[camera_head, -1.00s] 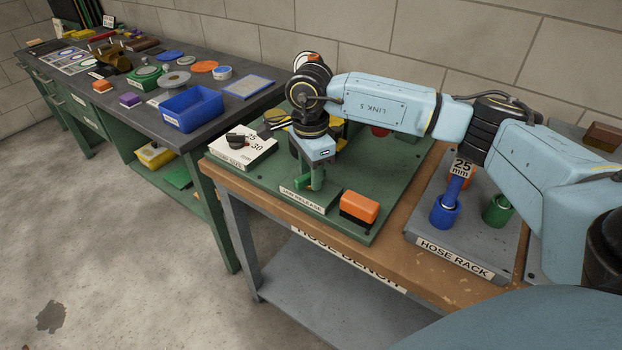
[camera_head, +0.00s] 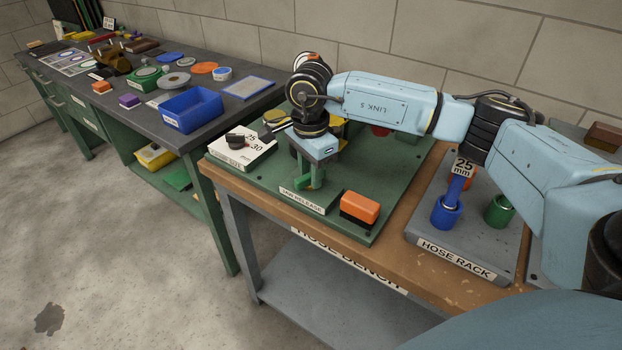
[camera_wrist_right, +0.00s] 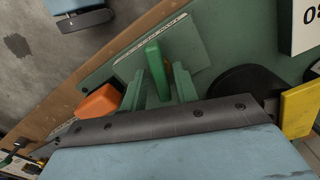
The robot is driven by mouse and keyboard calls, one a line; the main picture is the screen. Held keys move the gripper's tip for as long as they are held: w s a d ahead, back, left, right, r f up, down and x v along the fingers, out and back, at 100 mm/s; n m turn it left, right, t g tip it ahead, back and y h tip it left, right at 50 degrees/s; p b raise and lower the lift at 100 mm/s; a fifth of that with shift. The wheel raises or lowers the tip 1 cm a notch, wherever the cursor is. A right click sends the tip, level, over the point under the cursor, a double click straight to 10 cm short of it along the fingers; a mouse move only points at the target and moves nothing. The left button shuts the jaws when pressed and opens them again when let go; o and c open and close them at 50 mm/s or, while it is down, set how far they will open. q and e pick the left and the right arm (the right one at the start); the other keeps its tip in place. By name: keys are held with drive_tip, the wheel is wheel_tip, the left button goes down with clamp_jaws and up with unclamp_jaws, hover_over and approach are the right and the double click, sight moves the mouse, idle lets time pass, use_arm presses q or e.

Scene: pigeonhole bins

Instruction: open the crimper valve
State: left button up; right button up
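My right gripper (camera_head: 312,176) is low over the green plate (camera_head: 382,208), at a small block labelled JAW RELEASE (camera_head: 300,201). In the right wrist view its two green fingers (camera_wrist_right: 158,86) stand apart on either side of a green upright lever (camera_wrist_right: 155,62). It looks open around the lever; whether a finger touches it I cannot tell. No label naming the crimper valve is readable. A yellow part (camera_wrist_right: 298,110) and a black round part (camera_wrist_right: 246,88) lie beside the gripper; my wrist hides much of them in the head view. My left gripper is not seen.
An orange block on a black base (camera_head: 360,207) stands close to the right of the gripper. A white box with a black knob (camera_head: 240,152) is on the left. The hose rack (camera_head: 420,227) stands further right. A blue bin (camera_head: 192,108) sits on the other bench.

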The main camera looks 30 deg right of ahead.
drive_tip(key=shift+o, duration=0.8)
drive_tip(key=shift+r, duration=0.2)
wheel_tip(320, 180, up, 2)
drive_tip(key=shift+r+p, duration=0.1)
drive_tip(key=shift+p, duration=0.75)
drive_tip(key=shift+m, duration=1.2)
drive_tip(key=shift+f+b, duration=0.85)
drive_tip(key=shift+f, duration=0.5)
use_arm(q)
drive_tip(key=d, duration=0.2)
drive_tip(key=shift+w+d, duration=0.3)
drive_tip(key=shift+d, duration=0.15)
use_arm(e)
drive_tip(key=shift+c, duration=0.4)
